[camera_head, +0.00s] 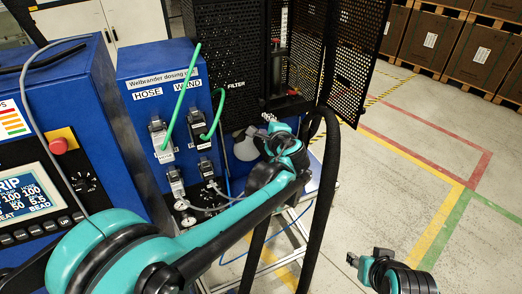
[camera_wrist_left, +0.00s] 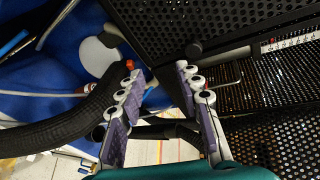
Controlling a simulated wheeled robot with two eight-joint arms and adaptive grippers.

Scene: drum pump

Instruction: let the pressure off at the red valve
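A small orange-red part (camera_wrist_left: 130,64), which may be the red valve, shows in the left wrist view just beyond the tip of the left-hand finger. Most of it is hidden, and I cannot tell whether the finger touches it. A small red part (camera_head: 293,92) also shows at the foot of the pump column in the head view; I cannot tell if it is the same thing. My left gripper (camera_wrist_left: 158,69) is open, with nothing between its fingers. It reaches in front of the pump cage in the head view (camera_head: 268,122). My right gripper (camera_head: 353,260) is low at the right, away from the machine.
A thick black hose (camera_wrist_left: 65,120) runs close beside my left gripper. A perforated black cage (camera_head: 350,60) surrounds the pump column. The blue dosing unit (camera_head: 150,62) with connectors and green cables stands to the left. Open floor (camera_head: 420,160) lies to the right.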

